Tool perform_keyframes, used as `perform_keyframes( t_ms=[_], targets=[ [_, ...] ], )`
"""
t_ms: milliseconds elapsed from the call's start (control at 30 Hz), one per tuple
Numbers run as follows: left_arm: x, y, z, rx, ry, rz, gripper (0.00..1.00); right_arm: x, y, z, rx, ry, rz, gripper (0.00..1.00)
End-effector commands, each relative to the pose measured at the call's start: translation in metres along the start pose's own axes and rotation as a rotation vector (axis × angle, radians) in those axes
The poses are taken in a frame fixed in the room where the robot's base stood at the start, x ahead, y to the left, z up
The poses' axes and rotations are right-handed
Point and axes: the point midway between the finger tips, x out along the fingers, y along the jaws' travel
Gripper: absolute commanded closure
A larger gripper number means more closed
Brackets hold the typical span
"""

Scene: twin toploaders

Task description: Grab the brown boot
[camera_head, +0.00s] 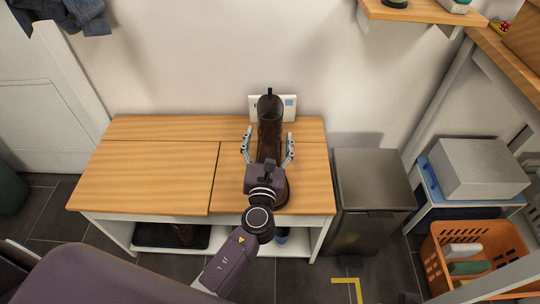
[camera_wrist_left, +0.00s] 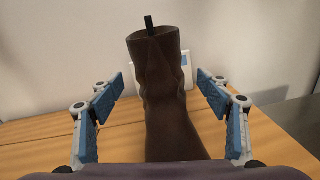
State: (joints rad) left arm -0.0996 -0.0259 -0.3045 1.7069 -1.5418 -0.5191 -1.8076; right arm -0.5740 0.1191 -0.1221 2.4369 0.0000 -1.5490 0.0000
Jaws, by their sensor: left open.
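The brown boot (camera_head: 269,118) stands upright on the right part of the wooden bench top (camera_head: 150,165), near the wall. My left gripper (camera_head: 268,142) is open, with one finger on each side of the boot shaft. In the left wrist view the boot (camera_wrist_left: 168,95) rises between the two spread fingers of the gripper (camera_wrist_left: 163,100), with a visible gap on both sides. The boot's lower part is partly hidden behind my gripper and wrist. My right gripper is not in view.
A white panel (camera_head: 289,103) is on the wall behind the boot. A dark bin (camera_head: 372,180) stands right of the bench. Farther right are a grey box (camera_head: 482,167) and an orange basket (camera_head: 440,262). The bench's left part is clear.

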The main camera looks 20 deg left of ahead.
Motion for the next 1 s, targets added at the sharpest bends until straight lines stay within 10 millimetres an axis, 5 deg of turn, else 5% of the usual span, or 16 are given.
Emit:
perform_keyframes(
  t_ms=[300, 900, 1000],
  targets=[
    [0.0057, 0.0000, 0.0001, -0.001, 0.001, 0.000, 0.31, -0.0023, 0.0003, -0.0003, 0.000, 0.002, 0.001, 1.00],
    [0.0054, 0.0003, -0.0001, -0.001, 0.001, 0.001, 0.97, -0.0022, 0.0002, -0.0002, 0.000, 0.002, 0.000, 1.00],
    [0.0054, 0.0003, -0.0001, -0.001, 0.001, 0.001, 1.00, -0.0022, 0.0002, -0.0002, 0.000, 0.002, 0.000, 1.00]
  ],
)
